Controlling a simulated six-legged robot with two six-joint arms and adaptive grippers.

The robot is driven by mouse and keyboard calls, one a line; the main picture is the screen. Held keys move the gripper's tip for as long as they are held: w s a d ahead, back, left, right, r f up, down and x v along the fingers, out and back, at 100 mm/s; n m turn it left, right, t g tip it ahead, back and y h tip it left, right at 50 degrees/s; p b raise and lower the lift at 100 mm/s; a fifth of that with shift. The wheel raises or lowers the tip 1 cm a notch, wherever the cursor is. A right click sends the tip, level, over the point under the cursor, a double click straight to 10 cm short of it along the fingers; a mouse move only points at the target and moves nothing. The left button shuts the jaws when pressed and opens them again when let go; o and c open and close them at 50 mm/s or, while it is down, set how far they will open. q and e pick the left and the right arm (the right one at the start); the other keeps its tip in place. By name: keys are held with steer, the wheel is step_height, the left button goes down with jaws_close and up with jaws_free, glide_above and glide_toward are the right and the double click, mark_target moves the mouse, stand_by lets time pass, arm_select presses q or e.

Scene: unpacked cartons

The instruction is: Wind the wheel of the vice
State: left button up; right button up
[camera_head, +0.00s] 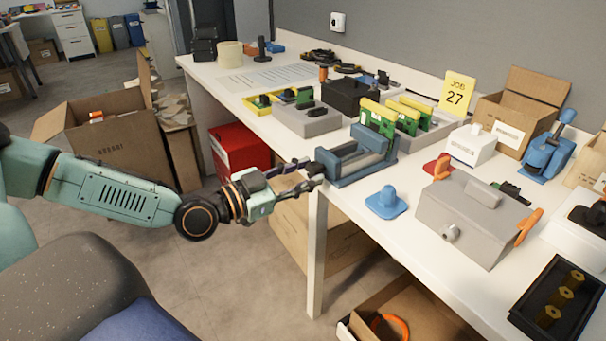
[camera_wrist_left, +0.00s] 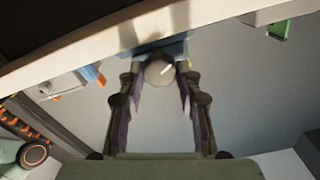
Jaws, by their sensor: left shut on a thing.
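The blue and grey vice (camera_head: 358,158) stands at the front edge of the white workbench. Its small dark wheel (camera_head: 314,168) sticks out on the left, over the edge. My left gripper (camera_head: 306,176) comes in from the left at wheel height. The fingers partly hide the wheel in the head view. My right gripper is not in view.
A blue piece (camera_head: 386,202) and a grey box with orange handles (camera_head: 472,218) stand right of the vice. Green boards with yellow tops (camera_head: 378,118) stand behind it. A bench leg (camera_head: 316,250) and cartons (camera_head: 345,240) are below. Open floor lies left of the leg.

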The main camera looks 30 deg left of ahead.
arm_select(q)
steer(key=shift+n, duration=0.4)
steer(key=n+p, duration=0.1)
steer(key=n, duration=0.3)
steer(key=shift+n, duration=0.3)
steer(key=n+p, duration=0.1)
steer(key=n, duration=0.8)
steer(key=shift+f+p, duration=0.1)
steer(key=shift+p, duration=0.3)
steer(key=n, duration=0.4)
steer(key=shift+n+p, duration=0.3)
steer(key=n, duration=0.9)
steer(key=shift+f+p, duration=0.1)
steer(key=shift+p, duration=0.25)
steer(key=n, duration=0.4)
steer(key=shift+n, duration=2.1)
